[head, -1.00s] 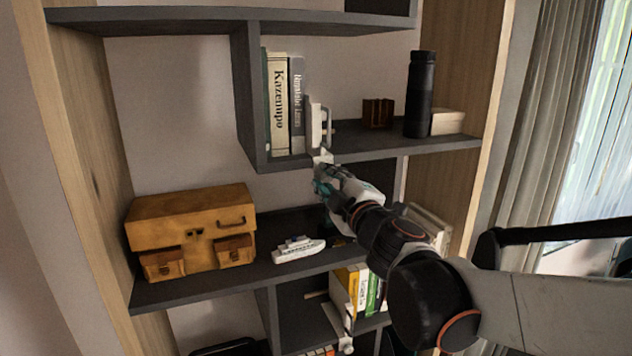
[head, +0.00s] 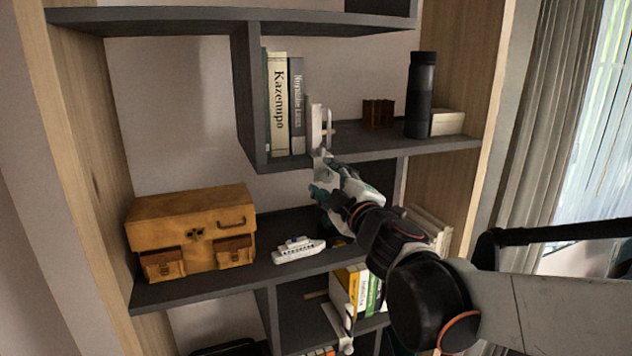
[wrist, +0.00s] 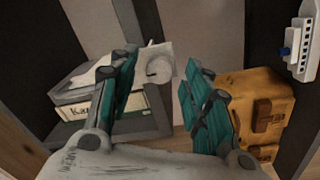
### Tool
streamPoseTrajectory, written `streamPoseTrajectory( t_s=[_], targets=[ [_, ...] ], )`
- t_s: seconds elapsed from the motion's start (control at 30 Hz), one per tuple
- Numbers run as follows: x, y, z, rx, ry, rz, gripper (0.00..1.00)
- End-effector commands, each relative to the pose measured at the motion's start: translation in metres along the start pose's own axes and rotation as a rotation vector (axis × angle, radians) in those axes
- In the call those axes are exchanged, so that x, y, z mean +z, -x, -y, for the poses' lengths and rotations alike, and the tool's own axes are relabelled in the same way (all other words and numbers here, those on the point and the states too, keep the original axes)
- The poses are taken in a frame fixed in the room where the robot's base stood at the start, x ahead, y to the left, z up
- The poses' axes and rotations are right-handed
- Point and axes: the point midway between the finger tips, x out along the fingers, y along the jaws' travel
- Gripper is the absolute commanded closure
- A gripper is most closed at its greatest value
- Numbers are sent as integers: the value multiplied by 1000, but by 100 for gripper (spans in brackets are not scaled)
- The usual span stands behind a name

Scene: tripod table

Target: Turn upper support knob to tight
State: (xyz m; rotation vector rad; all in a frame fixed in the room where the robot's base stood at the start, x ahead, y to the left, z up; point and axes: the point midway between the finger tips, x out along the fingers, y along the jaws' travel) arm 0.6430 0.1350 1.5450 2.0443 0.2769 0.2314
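The upper support (head: 317,127) is a white clamp-like piece at the front edge of the upper shelf, beside the upright books. Its pale round knob (wrist: 160,68) shows in the wrist view between the tips of my gripper (wrist: 158,72). The teal fingers are apart, one on each side of the knob, with a visible gap to the right finger. I cannot tell whether the left finger touches it. In the head view my gripper (head: 322,188) is just below the support, and the knob is largely hidden there. The knob's tightness cannot be seen.
A similar white support (head: 342,325) is at the lower shelf. Books (head: 281,105) and a black bottle (head: 420,95) stand on the upper shelf.

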Motion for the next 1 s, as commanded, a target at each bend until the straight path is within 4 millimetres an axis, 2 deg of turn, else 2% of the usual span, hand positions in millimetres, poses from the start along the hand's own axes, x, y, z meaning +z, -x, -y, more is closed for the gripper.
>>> streamPoseTrajectory(
  t_s=[0.2, 0.37, 0.8, 1.0],
  targets=[
    [0, 1, 0, 0, 0, 0, 56],
    [0, 14, -1, 1, -1, 1, 56],
    [0, 82, 0, 0, 1, 1, 56],
    [0, 106, 0, 0, 0, 1, 56]
  ],
)
